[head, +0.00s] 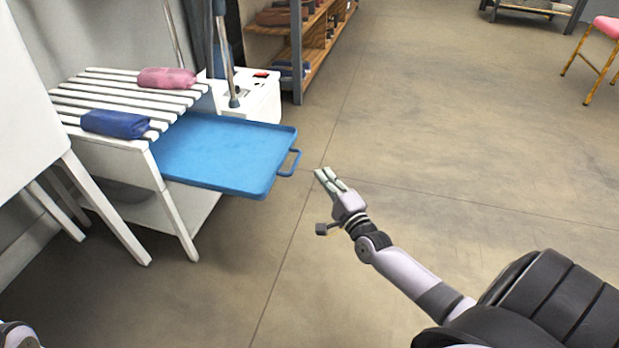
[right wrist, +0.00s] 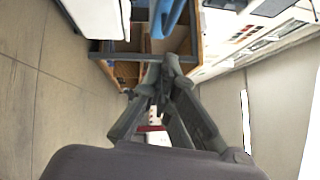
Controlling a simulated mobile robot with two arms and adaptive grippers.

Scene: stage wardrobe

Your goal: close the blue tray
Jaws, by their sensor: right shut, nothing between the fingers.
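The blue tray (head: 225,155) is slid out to the right from under the white slatted bench top (head: 105,98). Its loop handle (head: 291,163) is on its right edge, facing my right gripper. My right gripper (head: 322,175) is shut and empty, a little to the right of the handle and apart from it in the picture. In the right wrist view, the shut fingers (right wrist: 162,88) are in the middle, and a blue part, likely the tray's handle, (right wrist: 168,14) shows at the top edge. My left gripper is not in view.
A blue folded cloth (head: 115,124) and a pink one (head: 167,78) lie on the bench. A white box (head: 262,98) stands behind the tray, and wooden shelves (head: 318,40) stand farther back.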

